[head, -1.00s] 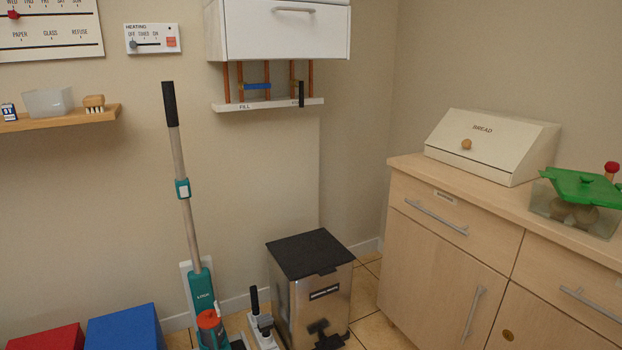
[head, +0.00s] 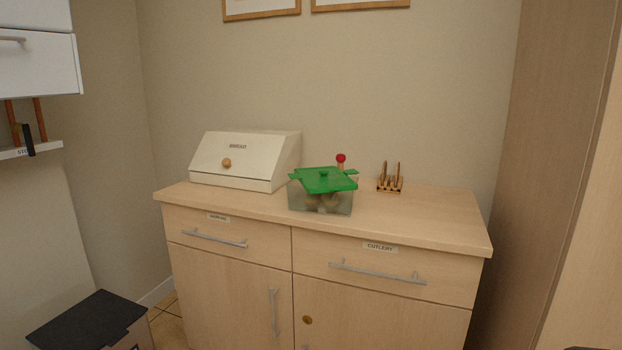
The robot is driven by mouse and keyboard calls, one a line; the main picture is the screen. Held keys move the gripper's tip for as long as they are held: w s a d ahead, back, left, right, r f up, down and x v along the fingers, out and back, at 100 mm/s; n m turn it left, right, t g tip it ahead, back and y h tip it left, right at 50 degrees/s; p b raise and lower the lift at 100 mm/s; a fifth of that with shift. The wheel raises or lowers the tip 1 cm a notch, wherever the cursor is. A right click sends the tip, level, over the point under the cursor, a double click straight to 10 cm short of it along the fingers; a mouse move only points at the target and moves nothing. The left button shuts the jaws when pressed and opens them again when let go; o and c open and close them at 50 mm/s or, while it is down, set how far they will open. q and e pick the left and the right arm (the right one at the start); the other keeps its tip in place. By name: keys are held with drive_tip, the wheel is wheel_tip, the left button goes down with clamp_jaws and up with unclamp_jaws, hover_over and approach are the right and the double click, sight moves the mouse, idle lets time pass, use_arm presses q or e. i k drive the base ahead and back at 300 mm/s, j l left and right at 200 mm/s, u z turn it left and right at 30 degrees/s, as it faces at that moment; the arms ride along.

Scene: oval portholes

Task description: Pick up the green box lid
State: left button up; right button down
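Brownish round things show dimly through the box wall. The box stands near the counter's front edge, right of the bread bin. Neither of my grippers shows in the head view.
The cream bread bin (head: 236,161) stands left of the box. A red-topped item (head: 341,159) is behind the lid and a small wooden rack (head: 390,181) is to the right. The counter (head: 430,216) is clear at right. A black-lidded bin (head: 88,322) stands at lower left.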

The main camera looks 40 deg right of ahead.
sight(328, 179)
drive_tip(key=i+j, duration=0.75)
drive_tip(key=j, duration=0.15)
drive_tip(key=z, duration=0.4)
drive_tip(key=i+j+z, duration=0.1)
drive_tip(key=z, duration=0.25)
drive_tip(key=j+z, duration=0.1)
drive_tip(key=z, duration=0.3)
drive_tip(key=j+z, duration=0.1)
drive_tip(key=z, duration=0.25)
